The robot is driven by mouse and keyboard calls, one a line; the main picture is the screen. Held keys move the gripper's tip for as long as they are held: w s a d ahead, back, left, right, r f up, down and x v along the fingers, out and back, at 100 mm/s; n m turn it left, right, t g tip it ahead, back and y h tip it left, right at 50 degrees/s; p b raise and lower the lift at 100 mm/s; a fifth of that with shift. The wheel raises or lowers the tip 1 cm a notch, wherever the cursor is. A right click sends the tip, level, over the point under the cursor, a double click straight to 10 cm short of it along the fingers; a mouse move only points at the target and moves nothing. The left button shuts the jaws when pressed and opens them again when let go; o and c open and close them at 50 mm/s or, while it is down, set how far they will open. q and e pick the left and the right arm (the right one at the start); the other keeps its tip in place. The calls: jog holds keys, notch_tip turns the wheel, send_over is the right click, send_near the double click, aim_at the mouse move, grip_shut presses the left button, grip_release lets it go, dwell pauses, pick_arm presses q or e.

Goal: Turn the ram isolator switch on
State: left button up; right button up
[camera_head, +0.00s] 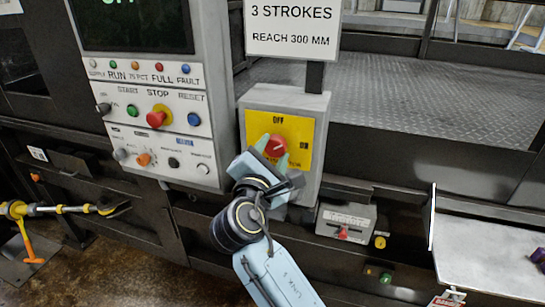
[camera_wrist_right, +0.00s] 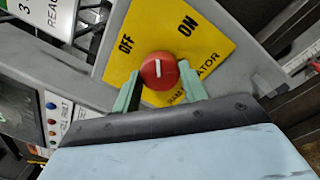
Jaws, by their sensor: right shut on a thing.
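The ram isolator switch is a round red knob (camera_head: 276,146) on a yellow plate (camera_head: 301,128) fixed to a grey box. OFF is printed above the knob and ON to its right. My right gripper (camera_head: 273,153) has its pale green fingers on either side of the knob and is shut on it. In the right wrist view the red knob (camera_wrist_right: 159,71) sits between the fingertips. Its white line points between the OFF and ON words. The fingers hide part of the plate's lower lettering. My left gripper is not in view.
A control panel (camera_head: 150,88) with several buttons and knobs stands left of the switch box. A small grey unit (camera_head: 346,219) with a red lever is at lower right. A sign (camera_head: 291,28) is above. A yellow and orange tool (camera_head: 60,209) is at far left.

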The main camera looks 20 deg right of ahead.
jog(key=m+b, duration=0.1)
jog(key=m, duration=0.2)
jog(key=m+b, duration=0.1)
jog(key=shift+f+m+b, duration=0.25)
jog(key=shift+m+b, duration=0.05)
jog(key=shift+r+m+h+b, duration=0.1)
jog(key=shift+m+h+b, duration=0.2)
jog(key=shift+m+b, duration=0.9)
jog(key=shift+m, duration=0.4)
jog(key=o, duration=1)
jog(key=shift+a+r, duration=0.1)
jog(key=shift+c, duration=0.2)
jog(key=shift+p, duration=0.35)
